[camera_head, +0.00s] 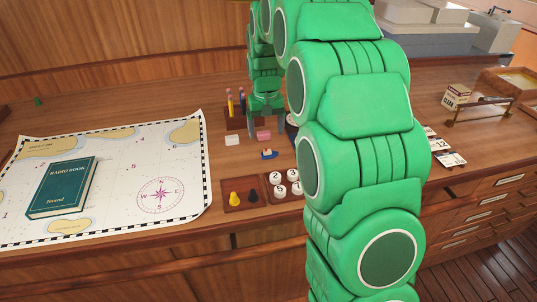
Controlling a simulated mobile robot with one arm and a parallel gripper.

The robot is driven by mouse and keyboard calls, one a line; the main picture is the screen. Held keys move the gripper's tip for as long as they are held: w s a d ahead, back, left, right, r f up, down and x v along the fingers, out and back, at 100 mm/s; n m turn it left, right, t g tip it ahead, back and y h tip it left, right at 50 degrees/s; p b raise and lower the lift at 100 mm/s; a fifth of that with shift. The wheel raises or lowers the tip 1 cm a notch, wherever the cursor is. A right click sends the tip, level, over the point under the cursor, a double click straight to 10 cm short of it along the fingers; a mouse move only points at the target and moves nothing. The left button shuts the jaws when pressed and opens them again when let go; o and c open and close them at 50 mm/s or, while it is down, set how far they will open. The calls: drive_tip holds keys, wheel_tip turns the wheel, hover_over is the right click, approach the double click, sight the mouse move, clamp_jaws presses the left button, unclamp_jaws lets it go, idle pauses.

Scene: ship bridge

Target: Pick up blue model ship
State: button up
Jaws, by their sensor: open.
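A small blue model ship (268,155) with an orange-yellow top sits on the wooden desk, just left of my green arm. My gripper (267,122) points down over the desk behind the ship, near a pink block (263,136). It is open and apart from the ship. The fingertips are small in this view. Nothing visible is between the jaws.
A holder with pencils (234,112) stands left of my gripper, with a white block (232,140) below it. A tray (240,203) holds a yellow pawn and a dark piece; another holds several round numbered pieces (279,190). A map (120,160) with a green book (62,186) lies left.

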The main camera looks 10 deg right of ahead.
drive_tip(key=shift+d+f, duration=0.2)
drive_tip(key=shift+f, duration=1.8)
drive_tip(key=shift+d+f, duration=0.15)
drive_tip(key=shift+f, duration=1.85)
drive_tip(key=c, duration=1)
drive_tip(key=shift+r, duration=0.15)
drive_tip(key=shift+r, duration=0.2)
wheel_tip(320, 180, up, 3)
drive_tip(key=shift+f, duration=0.1)
drive_tip(key=s+r, duration=0.3)
drive_tip(key=s, duration=0.1)
drive_tip(key=s+r, duration=0.3)
drive_tip(key=s, duration=0.2)
drive_tip(key=s+r, duration=0.3)
drive_tip(key=s, duration=0.2)
drive_tip(key=shift+a+r, duration=0.1)
drive_tip(key=shift+r, duration=0.2)
